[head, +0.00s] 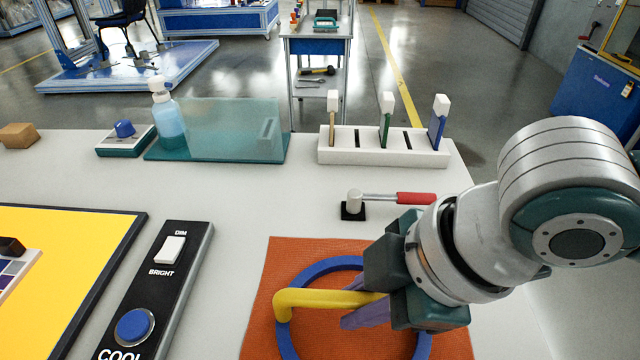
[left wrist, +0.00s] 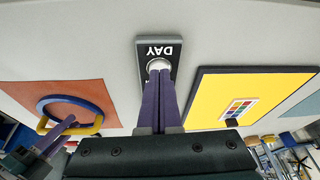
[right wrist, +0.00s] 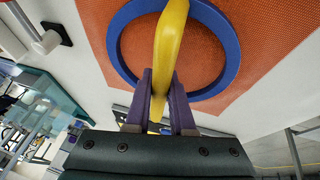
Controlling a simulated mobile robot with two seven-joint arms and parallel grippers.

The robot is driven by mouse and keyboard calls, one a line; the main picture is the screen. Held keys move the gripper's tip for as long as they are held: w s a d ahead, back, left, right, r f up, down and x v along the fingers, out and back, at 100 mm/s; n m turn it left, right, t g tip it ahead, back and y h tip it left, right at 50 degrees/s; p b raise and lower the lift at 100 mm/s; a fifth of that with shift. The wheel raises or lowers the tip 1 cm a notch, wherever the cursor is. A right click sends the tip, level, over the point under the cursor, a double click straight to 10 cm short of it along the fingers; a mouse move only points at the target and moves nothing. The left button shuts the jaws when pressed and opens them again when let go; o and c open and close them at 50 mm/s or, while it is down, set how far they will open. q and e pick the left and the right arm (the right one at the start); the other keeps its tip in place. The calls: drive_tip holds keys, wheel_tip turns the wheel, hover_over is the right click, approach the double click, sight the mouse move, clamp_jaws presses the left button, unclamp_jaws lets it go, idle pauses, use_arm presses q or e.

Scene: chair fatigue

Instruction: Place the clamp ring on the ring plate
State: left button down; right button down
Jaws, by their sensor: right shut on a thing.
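The clamp ring, a blue ring (head: 323,265) with a yellow handle bar (head: 318,300), is over the orange ring plate (head: 263,320). My right gripper (head: 365,305) is shut on the yellow handle, which passes between its purple fingers (right wrist: 160,90) in the right wrist view. The blue ring (right wrist: 117,50) lies within the orange area there; whether it touches the plate or hangs just above, I cannot tell. My left gripper (left wrist: 160,80) shows only in the left wrist view, fingers together at a white round knob on a dark panel (left wrist: 143,45) marked DAY.
A dark switch panel (head: 185,265) and a yellow board (head: 75,235) stand left of the plate. A red-handled tool (head: 415,198) lies behind it. A white rack (head: 345,158), a teal clear screen (head: 235,130) and a spray bottle (head: 168,120) line the back edge.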

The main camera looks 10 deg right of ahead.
use_arm(q)
drive_tip(key=shift+s+f, duration=0.1)
drive_tip(key=shift+s, duration=0.05)
use_arm(e)
drive_tip(key=c, duration=1)
unclamp_jaws()
drive_tip(key=shift+s+d+f, duration=0.2)
drive_tip(key=shift+s+f, duration=0.2)
drive_tip(key=shift+s, duration=0.05)
drive_tip(key=shift+o, duration=1.2)
drive_tip(key=shift+w+r, duration=0.1)
drive_tip(key=shift+a+r, duration=0.1)
drive_tip(key=shift+r, duration=0.1)
use_arm(q)
wheel_tip(320, 180, up, 3)
drive_tip(key=p, duration=0.3)
drive_tip(key=shift+d+r, duration=0.1)
drive_tip(key=shift+r, duration=0.1)
use_arm(e)
drive_tip(key=s+r+m, duration=0.1)
drive_tip(key=s+r, duration=0.3)
drive_tip(key=r, duration=0.8)
drive_tip(key=s+d+f+m+h, duration=0.3)
drive_tip(key=s+d+m, duration=0.5)
drive_tip(key=m, duration=0.4)
drive_tip(key=shift+d+f+h, duration=0.3)
drive_tip(key=shift+d+f, duration=0.4)
drive_tip(key=shift+f, duration=0.15)
